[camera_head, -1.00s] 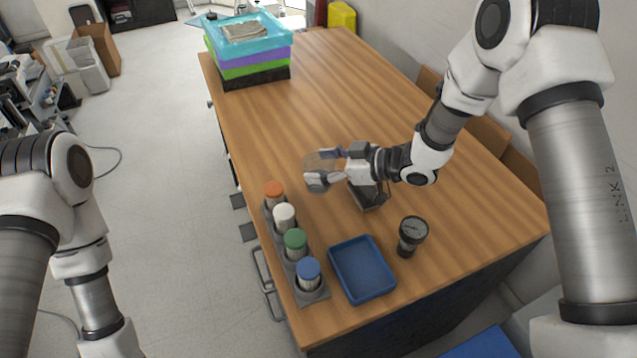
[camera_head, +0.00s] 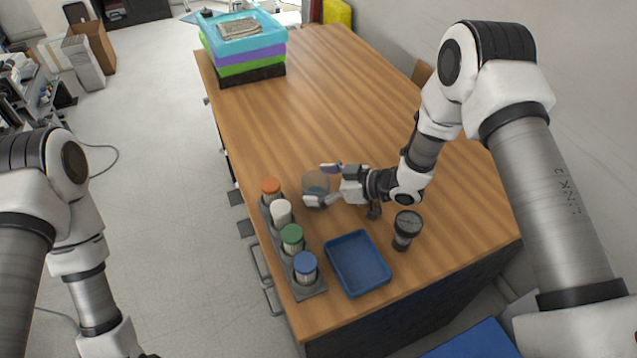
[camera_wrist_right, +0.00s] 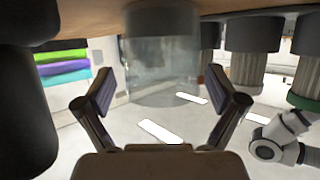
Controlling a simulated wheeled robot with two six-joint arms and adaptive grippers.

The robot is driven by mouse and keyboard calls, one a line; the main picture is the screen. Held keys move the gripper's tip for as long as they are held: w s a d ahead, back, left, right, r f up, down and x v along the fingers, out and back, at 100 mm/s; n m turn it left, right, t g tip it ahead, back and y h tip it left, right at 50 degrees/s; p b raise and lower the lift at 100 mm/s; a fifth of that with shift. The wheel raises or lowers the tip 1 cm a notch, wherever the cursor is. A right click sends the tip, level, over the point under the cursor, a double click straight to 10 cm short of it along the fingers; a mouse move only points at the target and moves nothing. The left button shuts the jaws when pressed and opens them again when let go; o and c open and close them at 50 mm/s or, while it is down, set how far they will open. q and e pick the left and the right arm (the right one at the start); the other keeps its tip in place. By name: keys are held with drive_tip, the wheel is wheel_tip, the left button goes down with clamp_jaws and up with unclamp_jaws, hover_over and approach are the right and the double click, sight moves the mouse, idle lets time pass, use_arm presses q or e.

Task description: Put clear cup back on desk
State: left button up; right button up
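The clear cup (camera_head: 315,183) stands on the wooden desk (camera_head: 300,120), just right of the row of capped jars. My right gripper (camera_head: 318,184) is low over the desk beside it, its fingers apart on either side of the cup's near edge. In the right wrist view the clear cup (camera_wrist_right: 160,60) appears upside down against the desk at the top, just ahead of the spread fingertips (camera_wrist_right: 160,90), with gaps on both sides. My left arm hangs at the left; its gripper is out of frame.
A grey rack (camera_head: 309,289) holds several jars with orange, white, green and blue caps. A dark object behind my right wrist is mostly hidden. Stacked coloured crates (camera_head: 247,50) stand at the far end.

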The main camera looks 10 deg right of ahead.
drive_tip(key=shift+s+r, duration=0.1)
drive_tip(key=shift+r, duration=0.05)
drive_tip(key=shift+r, duration=0.25)
drive_tip(key=b+v, duration=0.1)
drive_tip(key=v, duration=1.1)
drive_tip(key=shift+b, duration=0.3)
drive_tip(key=shift+f, duration=0.15)
